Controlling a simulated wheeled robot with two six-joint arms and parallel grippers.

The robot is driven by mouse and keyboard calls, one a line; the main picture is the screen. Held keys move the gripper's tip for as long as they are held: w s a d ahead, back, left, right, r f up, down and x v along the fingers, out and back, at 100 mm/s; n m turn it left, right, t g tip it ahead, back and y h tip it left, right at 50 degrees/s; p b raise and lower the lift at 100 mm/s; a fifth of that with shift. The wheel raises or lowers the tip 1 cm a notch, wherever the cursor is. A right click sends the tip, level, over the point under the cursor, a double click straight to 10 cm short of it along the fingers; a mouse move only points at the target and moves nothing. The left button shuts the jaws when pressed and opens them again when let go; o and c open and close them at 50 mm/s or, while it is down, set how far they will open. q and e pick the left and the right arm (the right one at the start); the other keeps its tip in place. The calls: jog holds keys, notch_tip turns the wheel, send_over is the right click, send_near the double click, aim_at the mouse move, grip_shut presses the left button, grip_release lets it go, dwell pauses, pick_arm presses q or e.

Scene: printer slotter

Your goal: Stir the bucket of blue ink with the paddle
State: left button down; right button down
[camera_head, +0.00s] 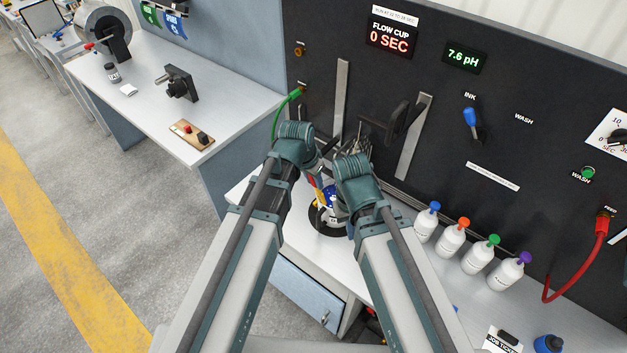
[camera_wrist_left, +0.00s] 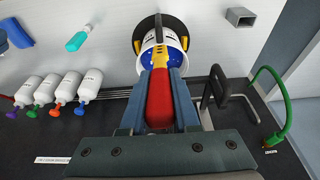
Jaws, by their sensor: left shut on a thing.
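A white bucket (camera_head: 332,216) with blue ink stands on a dark round base on the bench. In the head view my arms partly cover it. In the left wrist view the bucket (camera_wrist_left: 147,68) shows blue ink inside its rim. My left gripper (camera_wrist_left: 160,82) is shut on the red handle of the paddle (camera_wrist_left: 160,105). The paddle's yellow part (camera_wrist_left: 158,60) reaches over the bucket's opening; its lower end is not clear. My right gripper (camera_head: 345,207) is beside the bucket in the head view. Its fingers are mostly hidden, so its opening is unclear.
Four white bottles with coloured caps (camera_head: 451,240) stand right of the bucket along the black panel (camera_head: 520,145). A green hose (camera_head: 283,105) and a red hose (camera_head: 590,262) come from the panel. A second bench (camera_head: 140,100) stands at left.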

pick_arm(q)
jog(key=w+d+f+b, duration=0.2)
jog(key=w+f+b, duration=0.1)
jog(key=f+b, duration=0.4)
jog(key=w+d+f+b, duration=0.3)
jog(key=w+f+b, duration=0.1)
jog(key=f+b, duration=0.3)
jog(key=shift+w+f+b, duration=0.25)
jog(key=shift+f+b, duration=0.15)
jog(key=shift+f, duration=0.05)
dwell(0.5)
dwell(0.3)
